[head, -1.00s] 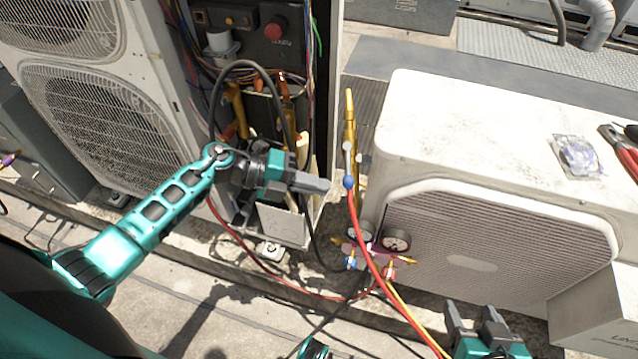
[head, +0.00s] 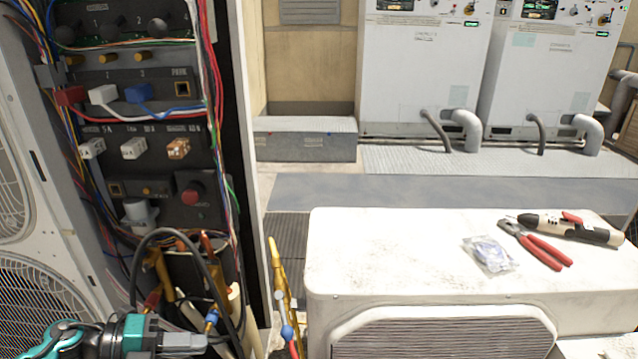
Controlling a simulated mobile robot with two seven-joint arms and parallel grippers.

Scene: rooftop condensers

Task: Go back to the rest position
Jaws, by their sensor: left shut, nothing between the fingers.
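My left gripper (head: 200,342) is at the bottom left of the head view. Its teal and black body points right and its grey fingers are shut with nothing between them. It is in front of the lower part of the open condenser cabinet (head: 130,130), near a black looped hose (head: 150,240) and pipes. I cannot tell whether it touches them. My right gripper is out of the picture.
A white condenser unit (head: 400,255) stands at right. On its top lie red-handled pliers (head: 540,248), a dark and cream tool (head: 570,228) and a clear packet (head: 490,254). A brass fitting with a red hose (head: 280,290) rises between the units. Bare floor (head: 440,195) lies behind.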

